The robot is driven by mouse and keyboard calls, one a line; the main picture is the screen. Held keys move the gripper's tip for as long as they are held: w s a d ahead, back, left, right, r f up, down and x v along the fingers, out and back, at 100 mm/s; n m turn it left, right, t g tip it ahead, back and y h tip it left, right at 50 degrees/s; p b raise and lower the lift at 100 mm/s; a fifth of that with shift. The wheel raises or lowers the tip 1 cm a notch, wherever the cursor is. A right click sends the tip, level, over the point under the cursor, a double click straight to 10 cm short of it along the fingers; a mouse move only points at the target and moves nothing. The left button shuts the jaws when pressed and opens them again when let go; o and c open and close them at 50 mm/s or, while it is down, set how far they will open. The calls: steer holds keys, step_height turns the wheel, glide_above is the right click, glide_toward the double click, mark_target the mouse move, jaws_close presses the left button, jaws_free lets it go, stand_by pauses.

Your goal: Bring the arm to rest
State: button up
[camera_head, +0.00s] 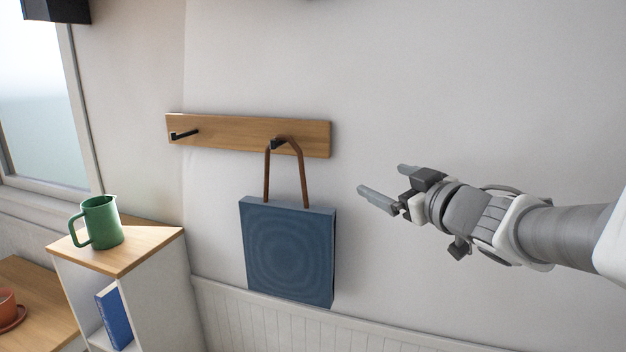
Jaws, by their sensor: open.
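My gripper (383,184) is at the right of the head view, on the end of my arm, which reaches in from the right edge. Its two fingers point left and are spread apart, with nothing between them. It is in front of the white wall, to the right of a blue bag (287,252), and apart from it. The bag hangs by its brown handle from the right black hook of a wooden rail (230,130).
The left hook (184,134) is bare. At lower left, a green pitcher (101,222) stands on a white shelf unit with a wooden top (140,253). A blue book (114,317) stands inside it. A reddish cup (7,303) on a saucer sits on a wooden surface further left.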

steer(key=s+d+f+m+g+h, duration=0.2)
steer(key=s+d+f+m+h, duration=0.2)
steer(key=s+d+m+h, duration=0.35)
steer(key=s+a+f+g, duration=0.2)
steer(key=s+f, duration=0.1)
steer(key=s, duration=0.3)
steer(key=s+a+f+g+y, duration=0.1)
steer(key=s+a+f+g, duration=0.1)
steer(key=s, duration=0.4)
steer(key=s+a+f+g, duration=0.2)
steer(key=s+f+g, duration=0.2)
steer(key=s+f, duration=0.2)
steer(key=shift+a, duration=0.3)
steer(key=shift+f+m, duration=0.1)
steer(key=shift+m, duration=0.15)
